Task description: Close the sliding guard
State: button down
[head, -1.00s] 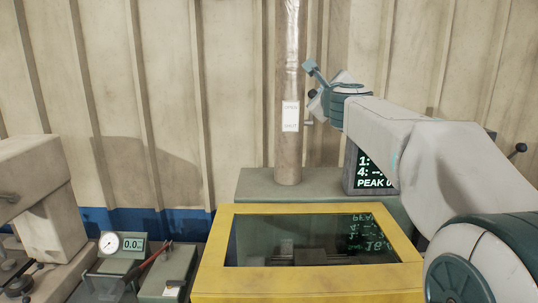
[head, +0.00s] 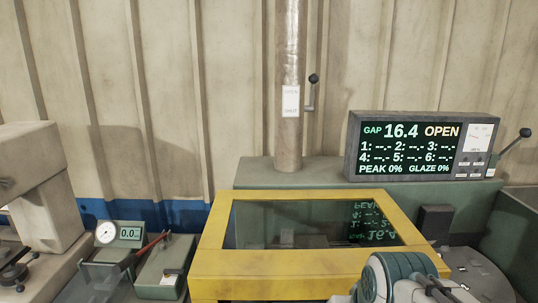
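The sliding guard (head: 290,262) appears to be the yellow frame with a dark see-through window (head: 300,222), low in the middle of the head view. A display (head: 425,145) behind it on the right reads "GAP 16.4" and "OPEN". My arm (head: 398,268) shows as a rounded white and teal part at the bottom right, in front of the frame's lower right corner. My gripper is not visible, so its state is hidden. What lies under the window is dark and hard to make out.
A pipe (head: 290,90) with a black-knobbed lever (head: 313,80) stands behind the guard. Another black-knobbed lever (head: 524,133) is right of the display. A dial gauge (head: 107,232) and a green box (head: 166,268) are at left, near a pale machine (head: 45,190).

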aim_at(216, 273)
jog(key=k, duration=0.2)
jog(key=u, duration=1.15)
jog(key=i, duration=0.5)
